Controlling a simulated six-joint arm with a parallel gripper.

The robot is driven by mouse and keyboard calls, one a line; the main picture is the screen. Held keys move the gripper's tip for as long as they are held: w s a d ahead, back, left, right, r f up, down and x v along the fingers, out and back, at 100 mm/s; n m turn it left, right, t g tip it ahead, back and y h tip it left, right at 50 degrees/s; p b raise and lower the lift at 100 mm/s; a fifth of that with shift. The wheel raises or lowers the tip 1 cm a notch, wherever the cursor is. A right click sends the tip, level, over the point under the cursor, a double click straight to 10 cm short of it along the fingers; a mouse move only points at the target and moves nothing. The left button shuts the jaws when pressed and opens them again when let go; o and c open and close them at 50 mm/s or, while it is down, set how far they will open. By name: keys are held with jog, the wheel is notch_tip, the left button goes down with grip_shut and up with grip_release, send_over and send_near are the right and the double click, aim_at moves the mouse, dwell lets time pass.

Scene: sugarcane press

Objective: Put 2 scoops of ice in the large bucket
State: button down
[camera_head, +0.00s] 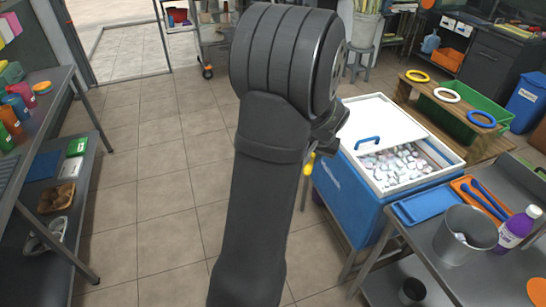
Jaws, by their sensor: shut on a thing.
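My gripper (325,135) is mostly hidden behind my own dark arm, near the left side of the ice cooler. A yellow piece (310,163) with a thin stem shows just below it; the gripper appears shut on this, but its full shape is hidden. The blue cooler (345,192) holds white ice (400,164) in its open front part. A white lid (382,118) with a blue handle (367,142) covers its back part. The large grey bucket (481,226) stands upright on the right metal table, with something small and pale inside. No separate scoop is clearly visible.
A blue tray (425,205), an orange tray (463,186) with blue utensils and a purple bottle (516,229) surround the bucket. A wooden stand with rings (447,95) is behind the cooler. Shelves (60,125) stand at left. The tiled floor between is clear.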

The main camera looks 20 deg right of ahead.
jog(key=s+d+r+m+h, duration=0.1)
jog(key=s+d+r+m, duration=0.2)
jog(key=s+d, duration=0.6)
jog(key=s+d+r+m+h, duration=0.1)
jog(key=s+d+r+m, duration=0.2)
jog(key=s+d, duration=0.6)
jog(key=s+d+r+g+h, duration=0.1)
jog(key=s+r+g+h, duration=0.1)
jog(key=s+g, duration=1.2)
jog(key=shift+s+d+h, duration=0.35)
jog(key=shift+s+h, duration=0.25)
jog(key=shift+s, duration=2.25)
jog(key=shift+r, duration=0.1)
jog(key=shift+s+r+m+t+y, duration=0.3)
jog(key=shift+r+m+t, duration=0.15)
jog(key=shift+t, duration=0.45)
jog(key=shift+s+r+m+t+y, duration=0.2)
jog(key=shift+s+r+m+t, duration=0.25)
jog(key=shift+t, duration=0.45)
